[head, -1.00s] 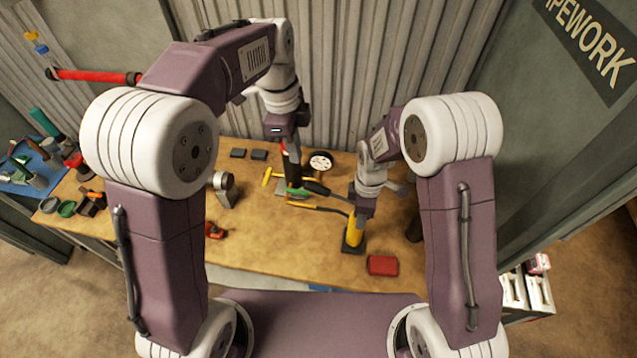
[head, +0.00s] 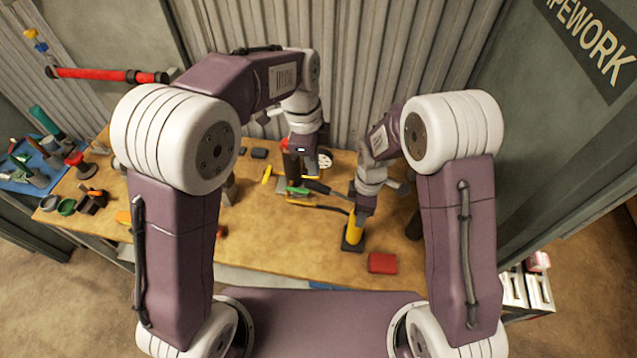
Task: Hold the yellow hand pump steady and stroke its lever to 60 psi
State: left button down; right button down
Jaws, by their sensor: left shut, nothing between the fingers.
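The yellow hand pump (head: 354,233) stands upright on its dark base on the bench, right of the middle. A thin yellow bar with a dark part (head: 318,207) reaches left from near the pump; it looks like the lever, but its joint is hidden. My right gripper (head: 362,208) is right at the pump's top; its fingers are hidden, so I cannot tell whether they grip it. My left gripper (head: 312,168) is shut and empty, pointing down, left of and behind the pump and apart from it. A pale round dial (head: 325,160) is partly hidden beside it.
A red box (head: 382,262) lies right of the pump. A dark upright cylinder (head: 292,165) and a green-handled tool (head: 297,190) are close to my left gripper. Tools on a blue mat (head: 38,170) are at the far left. The front middle of the bench (head: 280,245) is clear.

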aim_at(302, 182)
pick_arm(q)
jog(key=shift+d+f, duration=0.15)
jog(key=shift+f, duration=1.8)
jog(key=shift+f, duration=2.2)
jog(key=shift+w+a+r, duration=0.1)
jog(key=shift+a+r, duration=0.15)
jog(key=shift+a, duration=0.55)
jog(key=shift+w+a+r, duration=0.1)
jog(key=shift+a+r, duration=0.15)
jog(key=shift+a, duration=0.55)
